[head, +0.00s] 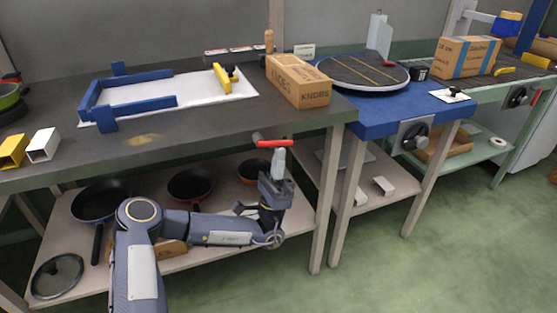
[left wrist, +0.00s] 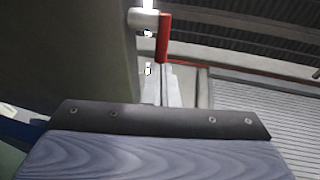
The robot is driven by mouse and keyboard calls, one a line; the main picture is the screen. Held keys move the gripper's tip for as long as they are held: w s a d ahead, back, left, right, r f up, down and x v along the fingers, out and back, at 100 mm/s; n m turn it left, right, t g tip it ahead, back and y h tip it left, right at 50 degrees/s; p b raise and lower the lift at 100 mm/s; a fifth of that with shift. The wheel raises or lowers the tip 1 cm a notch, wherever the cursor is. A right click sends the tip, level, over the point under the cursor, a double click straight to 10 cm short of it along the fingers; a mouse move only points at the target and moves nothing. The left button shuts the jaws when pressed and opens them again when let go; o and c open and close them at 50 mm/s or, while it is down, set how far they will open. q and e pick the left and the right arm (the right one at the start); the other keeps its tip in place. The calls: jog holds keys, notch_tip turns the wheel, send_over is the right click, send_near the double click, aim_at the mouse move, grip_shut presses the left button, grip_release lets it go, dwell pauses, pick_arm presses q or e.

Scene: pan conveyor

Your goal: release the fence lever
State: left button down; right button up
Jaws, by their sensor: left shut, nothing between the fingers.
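The lever with a red handle (head: 275,143) sits at the front edge of the dark table, near its right corner. Its red handle (left wrist: 164,38) and pale mount also show in the left wrist view. My left gripper (head: 278,155) points upward just below the handle, shut and empty. In the left wrist view its fingertips (left wrist: 164,72) end close under the handle; I cannot tell if they touch it. Blue fence bars (head: 140,104) lie on a white sheet on the table. My right gripper is out of view.
A KNOBS box (head: 298,80) and a yellow block (head: 225,77) stand on the dark table (head: 200,140). A blue table with a round turntable (head: 362,72) adjoins on the right. Pans (head: 190,185) rest on the shelf behind my left arm.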

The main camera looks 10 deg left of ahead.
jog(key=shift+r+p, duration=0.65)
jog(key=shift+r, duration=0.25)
